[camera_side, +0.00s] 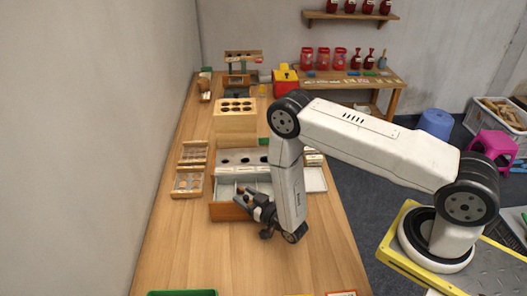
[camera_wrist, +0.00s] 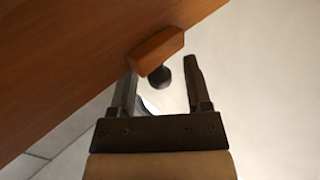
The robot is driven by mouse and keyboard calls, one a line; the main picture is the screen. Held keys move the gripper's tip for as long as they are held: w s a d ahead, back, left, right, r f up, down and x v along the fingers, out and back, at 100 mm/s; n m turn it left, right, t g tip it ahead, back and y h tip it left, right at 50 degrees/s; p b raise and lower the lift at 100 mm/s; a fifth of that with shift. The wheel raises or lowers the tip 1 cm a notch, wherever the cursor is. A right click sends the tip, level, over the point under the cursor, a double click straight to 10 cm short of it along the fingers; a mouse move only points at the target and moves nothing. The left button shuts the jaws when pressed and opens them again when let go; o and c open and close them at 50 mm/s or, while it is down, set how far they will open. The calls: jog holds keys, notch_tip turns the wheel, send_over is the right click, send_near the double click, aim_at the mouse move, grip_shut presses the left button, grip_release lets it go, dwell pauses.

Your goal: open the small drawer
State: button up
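In the wrist view, a small orange-brown wooden block (camera_wrist: 155,50) with a dark round knob (camera_wrist: 160,76) below it shows at the finger ends. It looks like the small drawer's front, but the drawer's body is hidden. My gripper (camera_wrist: 161,62) is open, with the knob between its two dark fingers; I see no clear contact. In the side view, my gripper (camera_side: 244,196) is low at the front of the grey-white box with a wooden front (camera_side: 226,212). Small brown bits show by the fingertips, too small to make out.
A wooden face (camera_wrist: 70,50) fills the wrist view's upper left. On the table (camera_side: 180,250), a wooden block with dark holes (camera_side: 236,122) stands behind the box, small wooden trays (camera_side: 189,184) lie left, and a green tray (camera_side: 182,293) is at the near edge. The near table is mostly clear.

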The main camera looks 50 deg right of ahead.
jog(key=shift+s, duration=0.15)
jog(key=s, duration=0.7)
jog(key=shift+s, duration=0.25)
jog(key=shift+w, duration=0.1)
dwell(1.0)
jog(key=w+d+r+g, duration=0.1)
jog(key=w+r+g, duration=0.4)
jog(key=r+g, duration=0.35)
jog(key=s+d+r+g, duration=0.2)
jog(key=s+r+g, duration=0.5)
jog(key=s+r, duration=0.4)
jog(key=s, duration=0.4)
